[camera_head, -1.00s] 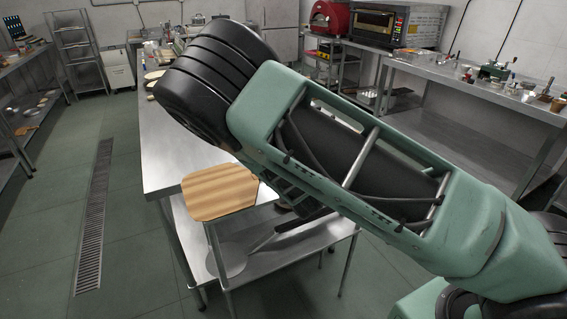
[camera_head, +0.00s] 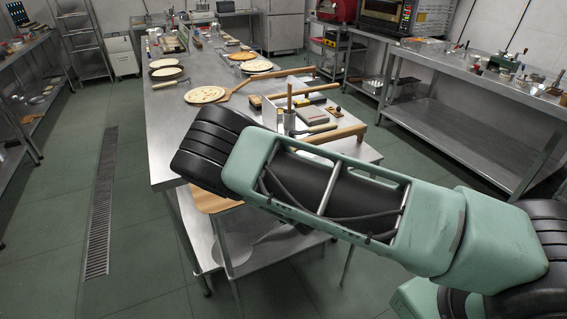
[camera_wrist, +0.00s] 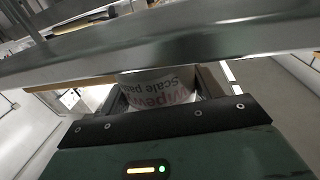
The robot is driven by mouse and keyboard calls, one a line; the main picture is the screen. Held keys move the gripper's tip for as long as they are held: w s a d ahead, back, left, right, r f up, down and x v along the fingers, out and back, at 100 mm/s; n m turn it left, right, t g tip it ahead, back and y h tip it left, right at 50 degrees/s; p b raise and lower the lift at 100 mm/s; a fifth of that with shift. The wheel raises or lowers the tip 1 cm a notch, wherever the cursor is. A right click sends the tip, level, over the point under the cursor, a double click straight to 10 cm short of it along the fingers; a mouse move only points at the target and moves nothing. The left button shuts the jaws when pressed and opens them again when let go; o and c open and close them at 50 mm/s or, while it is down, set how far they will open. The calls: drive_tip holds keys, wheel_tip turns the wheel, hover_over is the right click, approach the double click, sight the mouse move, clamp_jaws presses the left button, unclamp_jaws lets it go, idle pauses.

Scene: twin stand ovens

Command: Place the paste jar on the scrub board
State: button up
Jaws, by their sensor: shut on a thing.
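The paste jar (camera_wrist: 158,82) shows in the wrist view, with a white label and partly legible dark and red print that includes "Scale". My gripper (camera_wrist: 161,92) is shut on it, one finger on each side. The jar's upper part in the picture is cut off by a steel edge. A striped wooden board, which looks like the scrub board (camera_head: 212,203), lies at the front left corner of the low steel stand in the head view. My arm covers most of it. My gripper and the jar are hidden behind my arm in the head view.
A long steel table (camera_head: 165,125) holds pizzas (camera_head: 205,94), a wooden peel (camera_head: 262,80) and several tools. A blurred steel edge (camera_wrist: 165,45) crosses close in front of the wrist camera. The floor left of the table is clear, with a drain grate (camera_head: 101,205).

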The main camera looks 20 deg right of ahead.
drive_tip(key=shift+f, duration=0.15)
drive_tip(key=o, duration=1.2)
drive_tip(key=shift+o, duration=0.2)
